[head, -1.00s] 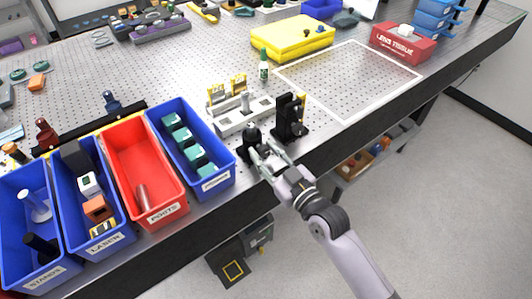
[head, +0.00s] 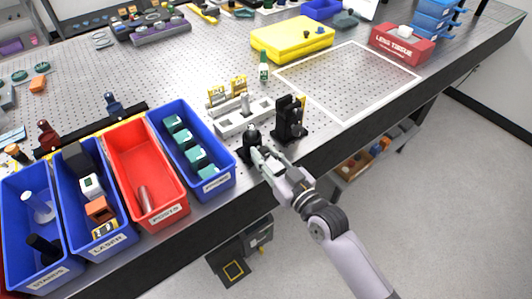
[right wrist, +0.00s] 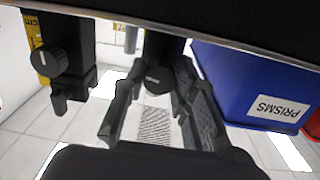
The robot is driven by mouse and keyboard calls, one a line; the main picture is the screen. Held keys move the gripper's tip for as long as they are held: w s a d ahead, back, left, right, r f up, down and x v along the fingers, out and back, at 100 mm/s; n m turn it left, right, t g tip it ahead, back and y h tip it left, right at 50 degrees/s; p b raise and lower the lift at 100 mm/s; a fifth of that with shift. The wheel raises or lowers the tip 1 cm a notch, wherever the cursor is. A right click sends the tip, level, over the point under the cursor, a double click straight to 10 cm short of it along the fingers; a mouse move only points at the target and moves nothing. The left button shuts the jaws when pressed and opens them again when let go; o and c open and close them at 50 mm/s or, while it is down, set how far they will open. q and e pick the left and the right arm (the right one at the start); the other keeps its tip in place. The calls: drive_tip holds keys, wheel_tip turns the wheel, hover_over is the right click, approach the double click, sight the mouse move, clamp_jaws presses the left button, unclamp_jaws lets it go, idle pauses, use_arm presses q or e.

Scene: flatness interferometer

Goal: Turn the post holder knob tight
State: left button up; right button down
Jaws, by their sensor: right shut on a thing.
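The black post holder (head: 252,138) stands upright near the front edge of the optical table, between the PRISMS bin and a taller black mount. My right gripper (head: 259,158) reaches it from the front and is shut on its knob. In the right wrist view the post holder (right wrist: 165,48) shows upside down, with the black knob (right wrist: 157,79) between the two fingertips (right wrist: 158,92). The fingers hide part of the knob in the head view. My left gripper is not in view.
The taller black mount (head: 290,118), with its own knob (right wrist: 50,60), stands close on the right. The blue PRISMS bin (head: 216,186) is close on the left. A white holder rack (head: 228,126) is just behind. A white-outlined area (head: 350,78) at the right is clear.

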drive_tip(key=m+p, duration=0.1)
drive_tip(key=m, duration=0.2)
drive_tip(key=shift+r+m, duration=0.1)
drive_tip(key=shift+m, duration=0.2)
drive_tip(key=m+p, duration=0.1)
drive_tip(key=m, duration=0.2)
drive_tip(key=m+p, duration=0.1)
drive_tip(key=m, duration=0.3)
drive_tip(key=shift+g, duration=0.3)
drive_tip(key=shift+m, duration=2.1)
drive_tip(key=c, duration=1.3)
unclamp_jaws()
